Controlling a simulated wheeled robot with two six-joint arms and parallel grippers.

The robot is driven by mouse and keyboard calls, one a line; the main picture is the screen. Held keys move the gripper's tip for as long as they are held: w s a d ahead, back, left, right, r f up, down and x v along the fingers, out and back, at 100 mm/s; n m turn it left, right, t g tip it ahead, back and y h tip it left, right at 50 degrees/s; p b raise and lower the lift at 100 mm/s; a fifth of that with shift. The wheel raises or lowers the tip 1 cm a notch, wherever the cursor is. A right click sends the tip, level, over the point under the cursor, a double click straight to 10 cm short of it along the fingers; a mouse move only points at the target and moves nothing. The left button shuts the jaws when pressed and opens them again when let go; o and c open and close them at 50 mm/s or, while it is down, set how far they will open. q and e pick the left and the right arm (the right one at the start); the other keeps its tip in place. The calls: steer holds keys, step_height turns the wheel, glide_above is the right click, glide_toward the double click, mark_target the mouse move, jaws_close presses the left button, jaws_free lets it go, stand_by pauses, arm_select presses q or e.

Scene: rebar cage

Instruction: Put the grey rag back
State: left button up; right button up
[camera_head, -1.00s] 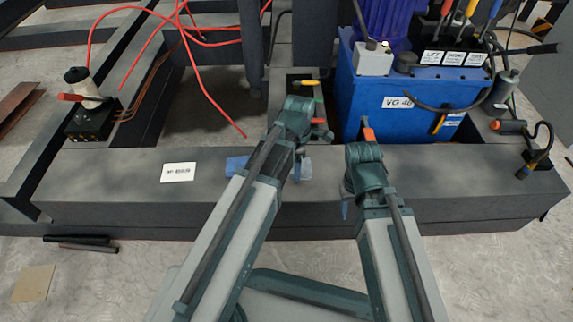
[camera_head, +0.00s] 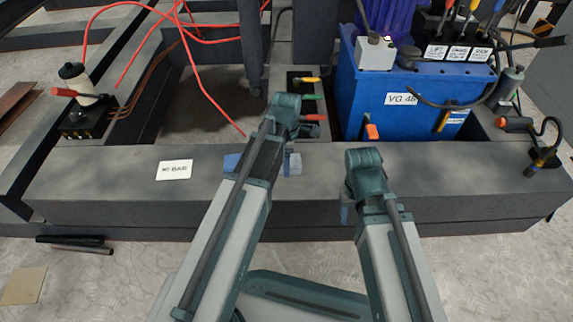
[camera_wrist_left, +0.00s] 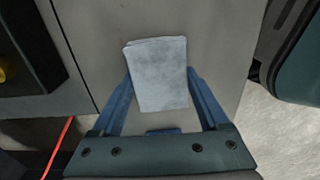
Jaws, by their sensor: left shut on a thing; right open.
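The grey rag (camera_wrist_left: 158,62) is a pale, folded, roughly square cloth. In the left wrist view it lies between the blue fingers of my left gripper (camera_wrist_left: 160,88), which is shut on it, above a flat grey surface. I cannot tell whether the rag touches that surface. In the head view my left arm covers most of this gripper, over the long dark grey beam (camera_head: 110,190). My right gripper (camera_head: 346,212) is open and empty at the front of the beam, mostly hidden by its wrist.
A white label (camera_head: 174,170) lies on the beam's left part. The beam's left top is otherwise clear.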

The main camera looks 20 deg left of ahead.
arm_select(q)
steer(key=o, duration=0.7)
steer(key=shift+f, duration=0.1)
steer(key=o, duration=0.4)
step_height(320, 180, up, 12)
steer(key=p, duration=1.2)
steer(key=shift+r, duration=0.25)
steer(key=shift+s+d, duration=0.1)
